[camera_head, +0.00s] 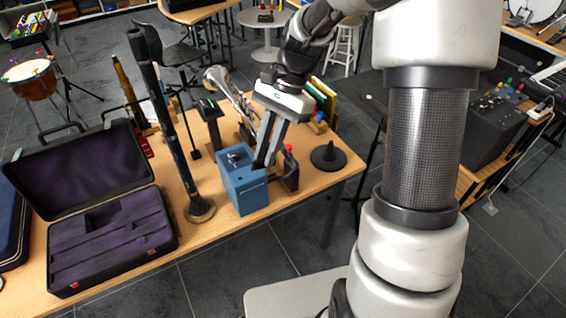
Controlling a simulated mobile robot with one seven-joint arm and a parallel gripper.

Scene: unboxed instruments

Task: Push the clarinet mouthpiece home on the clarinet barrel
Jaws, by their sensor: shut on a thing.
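My gripper (266,162) reaches down beside the blue box (247,192) on the wooden table. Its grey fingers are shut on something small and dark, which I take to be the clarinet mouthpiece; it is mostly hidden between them. The blue box has a small silver fitting (235,157) on its top, just left of the fingertips. A long dark clarinet-like instrument (172,115) rises from the table left of the box, tilted in the picture, with its flared end down. I cannot make out the clarinet barrel clearly, nor whether mouthpiece and barrel touch.
An open black case (110,220) with purple lining lies at the left of the table (215,228). A black cone on a round base (328,156) stands right of my gripper. A dark stand with a red top (290,172) is close beside the fingers. A brass instrument (222,85) stands behind.

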